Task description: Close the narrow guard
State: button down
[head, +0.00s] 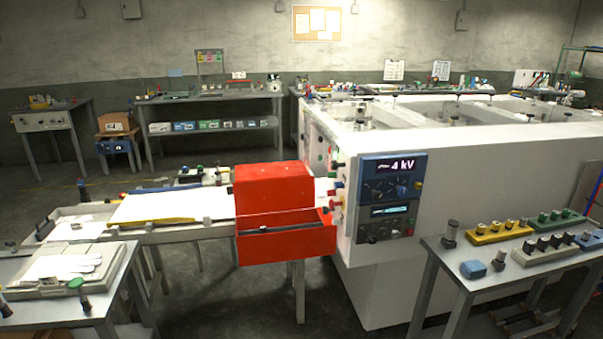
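A red guard (273,186) sits over the right end of the white conveyor bed, against the left end of the large white machine. Its upper part is a boxy hood. Below it, a red front panel (285,245) hangs lower and reaches further right. A dark bar runs across the panel's upper part. I cannot tell whether this panel is hinged or whether it is the narrow guard. My gripper is not in this view.
The white machine (480,185) fills the right, with a blue display panel (392,180) reading "4 kV". A right-hand table (450,262) holds colored blocks and knobs. A front-left table (118,268) holds a tray and gloves. Floor is open between the tables.

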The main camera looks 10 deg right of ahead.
aim_at(285, 194)
jog(key=u, duration=0.05)
jog(key=i, duration=0.95)
jog(key=z, duration=0.05)
